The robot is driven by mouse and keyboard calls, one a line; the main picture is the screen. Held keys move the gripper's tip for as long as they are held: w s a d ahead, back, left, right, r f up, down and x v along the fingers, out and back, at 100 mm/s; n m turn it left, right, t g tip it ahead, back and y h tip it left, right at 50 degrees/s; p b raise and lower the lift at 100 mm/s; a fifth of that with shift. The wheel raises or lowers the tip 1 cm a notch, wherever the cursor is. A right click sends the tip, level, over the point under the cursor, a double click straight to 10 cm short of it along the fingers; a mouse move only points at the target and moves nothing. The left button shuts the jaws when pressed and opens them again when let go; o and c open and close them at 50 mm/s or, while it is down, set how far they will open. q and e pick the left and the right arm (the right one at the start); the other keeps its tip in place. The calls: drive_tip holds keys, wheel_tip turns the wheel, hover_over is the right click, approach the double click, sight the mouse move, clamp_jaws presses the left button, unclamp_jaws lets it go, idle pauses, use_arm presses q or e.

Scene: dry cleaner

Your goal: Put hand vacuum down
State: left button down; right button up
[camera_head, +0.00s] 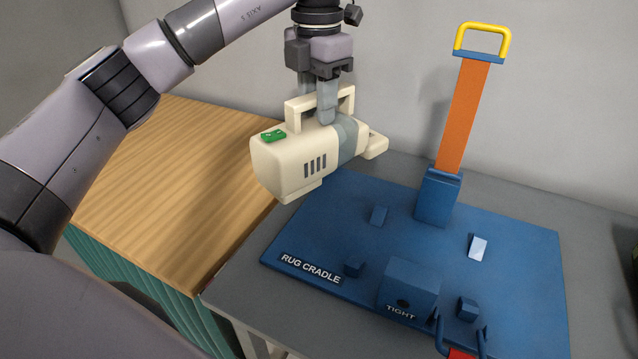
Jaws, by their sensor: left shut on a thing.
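The cream hand vacuum (291,166) has vents on its side, a green button on top and a grey band near its nozzle. My left gripper (327,112) points down and is shut on the hand vacuum at its handle. The vacuum appears raised, over the area where the wooden top meets the grey table, near the back left of the blue board. Its nozzle points to the right. Whether its underside touches anything is hard to tell. My right gripper is not in view.
A blue board (335,215) labelled "RUG CRADLE" lies on the grey table (235,296), with several small blocks and a "TIGHT" box (408,289). An orange upright strap (463,115) with a yellow handle rises behind. The wooden top (170,190) at left is bare.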

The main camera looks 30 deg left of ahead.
sight(318, 148)
use_arm(q)
wheel_tip(318, 148, down, 8)
drive_tip(key=shift+f, duration=2.7)
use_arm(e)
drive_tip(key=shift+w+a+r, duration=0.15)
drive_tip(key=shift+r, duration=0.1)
use_arm(q)
drive_tip(key=shift+f, duration=0.1)
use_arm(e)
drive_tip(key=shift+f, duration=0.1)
use_arm(q)
drive_tip(key=c, duration=0.8)
unclamp_jaws()
drive_tip(key=shift+f, duration=0.15)
wheel_tip(318, 148, up, 12)
drive_tip(key=shift+r, duration=0.2)
drive_tip(key=shift+s, duration=0.1)
